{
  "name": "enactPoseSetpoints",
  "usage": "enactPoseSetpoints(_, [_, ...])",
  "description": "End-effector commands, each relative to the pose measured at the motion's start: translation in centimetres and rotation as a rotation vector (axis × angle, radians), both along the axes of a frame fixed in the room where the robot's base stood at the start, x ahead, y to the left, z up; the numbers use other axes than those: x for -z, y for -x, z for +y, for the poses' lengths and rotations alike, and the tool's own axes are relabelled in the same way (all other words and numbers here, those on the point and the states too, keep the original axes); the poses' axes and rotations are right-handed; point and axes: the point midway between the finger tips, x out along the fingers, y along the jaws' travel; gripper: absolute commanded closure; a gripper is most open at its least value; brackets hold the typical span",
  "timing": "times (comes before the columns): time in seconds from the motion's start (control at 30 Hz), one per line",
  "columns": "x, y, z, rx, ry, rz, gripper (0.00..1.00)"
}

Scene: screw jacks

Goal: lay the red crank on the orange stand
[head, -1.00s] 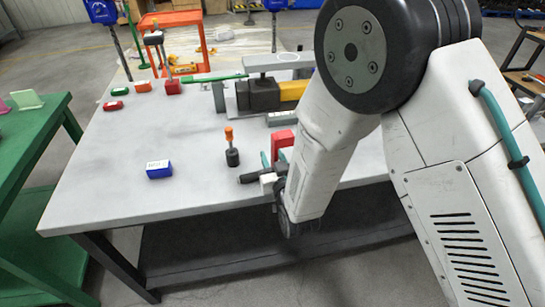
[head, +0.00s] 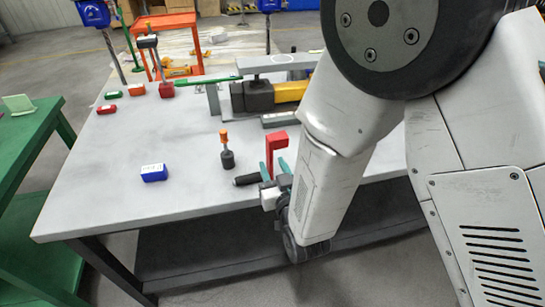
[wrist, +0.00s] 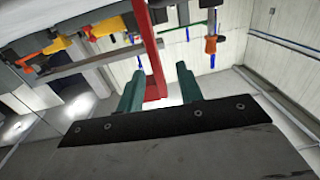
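The red crank (head: 277,145) is an angular red piece near the table's front edge, right of centre in the head view. A dark cylindrical grip shows just left of it. My gripper (head: 274,169) has its two teal fingers on either side of the crank's red bar. In the wrist view, the red bar (wrist: 151,50) stands between the fingers, close to the left one, with a gap beside the right one. The gripper looks open around it. An orange stand-like frame (head: 165,22) stands on the floor behind the table.
The grey table (head: 100,190) holds a blue box (head: 154,172), an orange-topped tool in a black base (head: 226,150), and a yellow-and-black device (head: 262,96). Small coloured blocks lie at its back left. A green table (head: 30,150) stands left. The table's left middle is clear.

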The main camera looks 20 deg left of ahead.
Motion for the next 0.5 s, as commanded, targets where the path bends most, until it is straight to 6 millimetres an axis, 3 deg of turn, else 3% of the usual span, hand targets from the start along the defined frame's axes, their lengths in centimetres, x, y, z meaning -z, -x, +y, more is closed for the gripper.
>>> enactPoseSetpoints(0.5, [-0.5, -5.7, 3.4, 0.001, 0.000, 0.000, 0.64])
